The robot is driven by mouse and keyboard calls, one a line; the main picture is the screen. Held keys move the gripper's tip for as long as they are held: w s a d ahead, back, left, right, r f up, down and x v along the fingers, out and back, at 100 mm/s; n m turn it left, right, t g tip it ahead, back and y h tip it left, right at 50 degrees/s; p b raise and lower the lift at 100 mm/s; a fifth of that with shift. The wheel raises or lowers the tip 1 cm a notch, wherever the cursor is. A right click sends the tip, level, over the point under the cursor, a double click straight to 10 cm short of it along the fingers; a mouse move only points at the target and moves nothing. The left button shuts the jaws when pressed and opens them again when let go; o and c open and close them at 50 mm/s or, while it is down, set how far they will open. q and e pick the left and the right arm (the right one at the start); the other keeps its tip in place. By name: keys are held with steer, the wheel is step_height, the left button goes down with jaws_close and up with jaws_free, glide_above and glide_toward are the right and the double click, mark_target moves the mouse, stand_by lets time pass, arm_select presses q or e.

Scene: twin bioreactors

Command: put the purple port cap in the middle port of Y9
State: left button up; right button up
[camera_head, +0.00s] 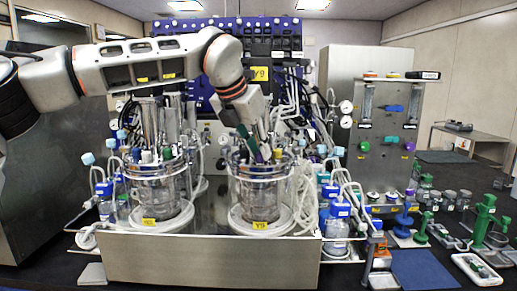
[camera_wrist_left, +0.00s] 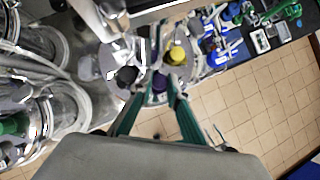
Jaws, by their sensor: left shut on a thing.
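My left gripper (camera_head: 258,150) points down over the lid of the right-hand glass vessel (camera_head: 262,188). In the left wrist view its two green fingers (camera_wrist_left: 158,92) are shut on the purple port cap (camera_wrist_left: 159,82). The cap is between a black cap (camera_wrist_left: 127,75) and a yellow cap (camera_wrist_left: 178,55) on the metal lid (camera_wrist_left: 105,62). I cannot tell whether the purple cap is in the port or just above it. The yellow tag (camera_head: 260,224) on this vessel's base is too small to read surely. My right gripper is not in view.
A second glass vessel (camera_head: 157,187) stands to the left on the same steel base (camera_head: 210,258). Tubes and blue-capped bottles (camera_head: 336,226) crowd both sides. Green and blue parts and a blue mat (camera_head: 422,270) lie on the dark bench at the right.

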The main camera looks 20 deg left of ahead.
arm_select(q)
steer(key=shift+f, duration=0.15)
steer(key=o, duration=0.8)
steer(key=shift+o, duration=0.2)
steer(key=shift+r, duration=0.35)
steer(key=v, duration=1.1)
steer(key=shift+s+r, duration=0.25)
steer(key=shift+r, duration=0.05)
